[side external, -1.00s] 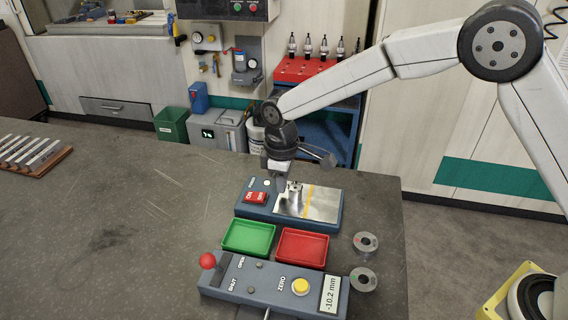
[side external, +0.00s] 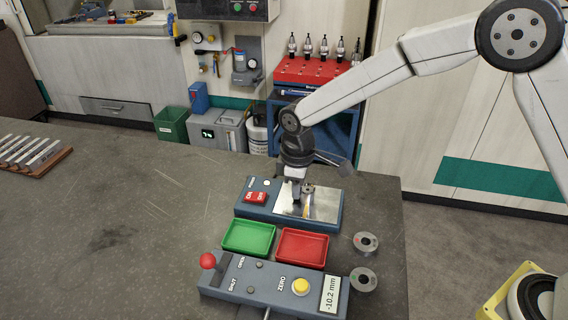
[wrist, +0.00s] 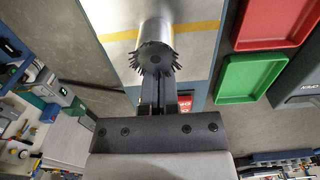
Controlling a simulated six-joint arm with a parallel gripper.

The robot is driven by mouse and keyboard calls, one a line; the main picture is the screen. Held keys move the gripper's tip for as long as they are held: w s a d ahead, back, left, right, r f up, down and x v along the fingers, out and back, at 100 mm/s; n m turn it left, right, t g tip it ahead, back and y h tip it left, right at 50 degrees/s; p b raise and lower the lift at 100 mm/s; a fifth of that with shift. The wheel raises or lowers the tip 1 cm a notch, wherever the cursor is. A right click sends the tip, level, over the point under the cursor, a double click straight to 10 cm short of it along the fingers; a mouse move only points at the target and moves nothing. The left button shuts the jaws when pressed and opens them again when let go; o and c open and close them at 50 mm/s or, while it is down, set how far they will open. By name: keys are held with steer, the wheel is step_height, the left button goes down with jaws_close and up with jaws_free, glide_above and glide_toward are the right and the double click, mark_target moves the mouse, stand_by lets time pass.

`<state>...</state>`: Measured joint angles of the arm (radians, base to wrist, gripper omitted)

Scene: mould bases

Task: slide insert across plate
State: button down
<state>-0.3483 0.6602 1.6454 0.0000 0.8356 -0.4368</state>
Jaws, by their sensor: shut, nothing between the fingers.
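The insert (wrist: 154,38) is a shiny metal cylinder with a toothed rim at its near end. It stands on the bright metal plate (wrist: 193,52) and hides part of the yellow line (wrist: 199,28) across it. In the side view the insert (side external: 309,189) is small, and the plate (side external: 329,207) sits on a blue-grey base. My gripper (wrist: 158,88) is shut and empty, its fingers low behind the insert on the switch side. Whether they touch it is hard to tell. In the side view my gripper (side external: 296,199) is just left of the insert.
A red ON/OFF switch (side external: 255,197) is on the left of the base. A green tray (side external: 248,237) and a red tray (side external: 303,247) lie in front, then a control box (side external: 240,281) reading -10.2 mm. Two metal rings (side external: 364,280) lie at the right.

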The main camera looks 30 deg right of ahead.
mark_target(311, 190)
steer(key=shift+s+d, duration=1.1)
steer(key=shift+d, duration=0.05)
steer(key=shift+r, duration=0.1)
steer(key=shift+r, duration=4.9)
steer(key=shift+d, duration=0.1)
steer(key=s+d+f+m+t, duration=0.1)
steer(key=s+d+f+m, duration=0.2)
steer(key=s+d, duration=0.4)
steer(key=s+d+f+m+t, duration=0.1)
steer(key=s+d+f+m, duration=0.3)
steer(key=s+d+m, duration=0.2)
steer(key=s+d, duration=0.1)
steer(key=s, duration=0.1)
steer(key=shift+s+d+f+t, duration=0.2)
steer(key=shift+s+t, duration=0.1)
steer(key=shift+s, duration=0.1)
